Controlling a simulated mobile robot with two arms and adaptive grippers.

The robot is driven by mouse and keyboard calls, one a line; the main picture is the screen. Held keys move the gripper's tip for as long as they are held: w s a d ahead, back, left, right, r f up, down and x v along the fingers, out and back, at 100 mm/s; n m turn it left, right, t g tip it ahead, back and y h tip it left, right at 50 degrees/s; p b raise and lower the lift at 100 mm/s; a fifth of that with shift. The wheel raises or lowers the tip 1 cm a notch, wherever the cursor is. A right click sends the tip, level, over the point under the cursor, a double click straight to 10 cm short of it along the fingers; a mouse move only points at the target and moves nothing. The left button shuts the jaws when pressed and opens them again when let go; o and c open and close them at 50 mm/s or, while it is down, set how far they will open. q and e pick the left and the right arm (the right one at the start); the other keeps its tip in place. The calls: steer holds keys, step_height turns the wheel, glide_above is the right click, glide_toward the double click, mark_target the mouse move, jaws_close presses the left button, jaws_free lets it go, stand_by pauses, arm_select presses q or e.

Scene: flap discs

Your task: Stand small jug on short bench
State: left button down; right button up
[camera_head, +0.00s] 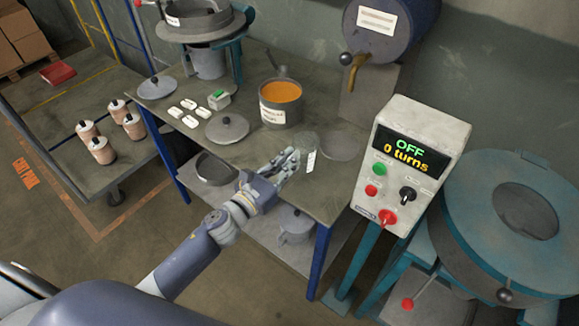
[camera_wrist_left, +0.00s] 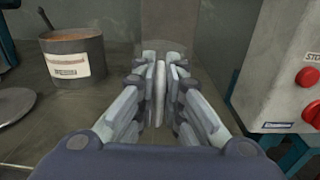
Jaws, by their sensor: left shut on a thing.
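My left gripper (camera_head: 292,158) reaches over the front edge of the grey bench (camera_head: 250,150) with blue legs. It is shut on a thin pale upright part, which shows between the fingers in the left wrist view (camera_wrist_left: 160,80). Which bench is the short one is not clear; a lower bench (camera_head: 60,135) stands at the left. My right gripper is out of view.
A labelled pot (camera_head: 281,108) of orange stuff stands behind the gripper, with a lid (camera_head: 227,128) to its left. A control box (camera_head: 415,155) reading OFF stands close at the right. Several pinkish jars (camera_head: 102,150) stand on the lower bench.

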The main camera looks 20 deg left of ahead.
arm_select(q)
step_height(320, 180, down, 3)
steer(key=shift+w+d+f, duration=0.1)
steer(key=shift+w, duration=0.05)
steer(key=shift+f, duration=0.1)
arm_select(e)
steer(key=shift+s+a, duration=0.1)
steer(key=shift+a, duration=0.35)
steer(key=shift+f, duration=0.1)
arm_select(q)
steer(key=shift+f+b, duration=0.15)
steer(key=shift+b, duration=0.2)
steer(key=c, duration=1.7)
jaws_free()
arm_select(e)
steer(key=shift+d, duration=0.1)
